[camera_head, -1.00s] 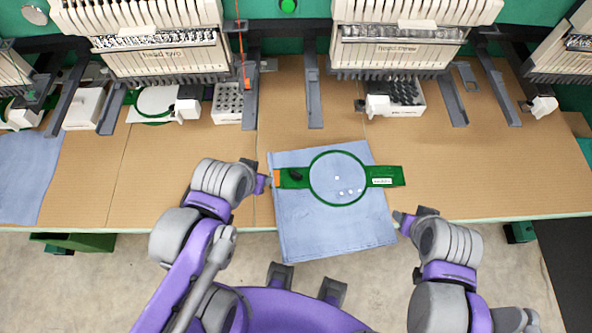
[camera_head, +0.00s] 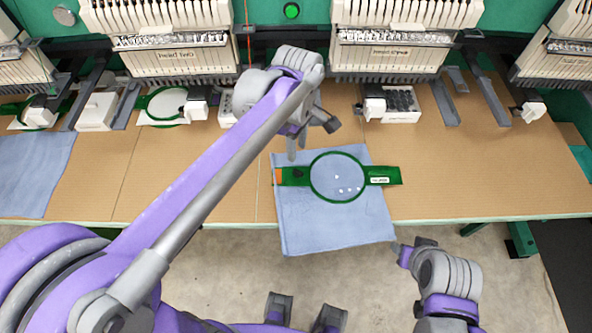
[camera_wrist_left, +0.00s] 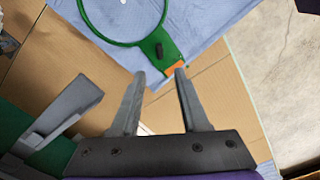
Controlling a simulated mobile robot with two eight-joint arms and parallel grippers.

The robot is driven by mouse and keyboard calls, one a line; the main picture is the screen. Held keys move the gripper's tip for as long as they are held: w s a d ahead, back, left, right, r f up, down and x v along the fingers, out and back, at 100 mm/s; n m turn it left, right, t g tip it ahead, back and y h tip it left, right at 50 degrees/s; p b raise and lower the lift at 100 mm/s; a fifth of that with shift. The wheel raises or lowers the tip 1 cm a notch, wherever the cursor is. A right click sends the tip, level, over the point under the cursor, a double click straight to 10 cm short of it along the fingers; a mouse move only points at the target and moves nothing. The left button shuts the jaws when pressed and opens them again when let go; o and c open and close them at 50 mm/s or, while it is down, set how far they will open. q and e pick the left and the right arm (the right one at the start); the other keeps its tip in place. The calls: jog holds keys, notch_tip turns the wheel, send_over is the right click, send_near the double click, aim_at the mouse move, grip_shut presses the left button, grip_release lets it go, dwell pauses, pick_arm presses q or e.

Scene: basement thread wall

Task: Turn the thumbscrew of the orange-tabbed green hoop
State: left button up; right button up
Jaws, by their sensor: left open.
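The green hoop (camera_head: 343,200) lies on a folded blue cloth (camera_head: 320,235). Its left arm carries a dark thumbscrew (camera_head: 298,172) and an orange tab (camera_head: 278,176); its right arm has a white label. In the left wrist view, the thumbscrew (camera_wrist_left: 159,50) and orange tab (camera_wrist_left: 174,69) lie just beyond the fingertips. My left gripper (camera_head: 312,142) is open and empty, above the table by the hoop's left arm, apart from the thumbscrew; it also shows in the left wrist view (camera_wrist_left: 160,74). My right gripper (camera_head: 409,247) is off the table's front edge, its jaws unclear.
Embroidery heads with grey arms line the back of the table (camera_head: 470,180). White boxes (camera_head: 398,104) and another hoop (camera_head: 165,104) lie under them. A second blue cloth (camera_head: 35,170) is at the left. The cardboard-coloured table is clear right of the hoop.

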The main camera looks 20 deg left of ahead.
aim_at(297, 171)
pick_arm(q)
notch_tip(297, 171, down, 10)
jog(key=shift+r+b, duration=0.1)
jog(key=shift+b, duration=0.25)
grip_shut()
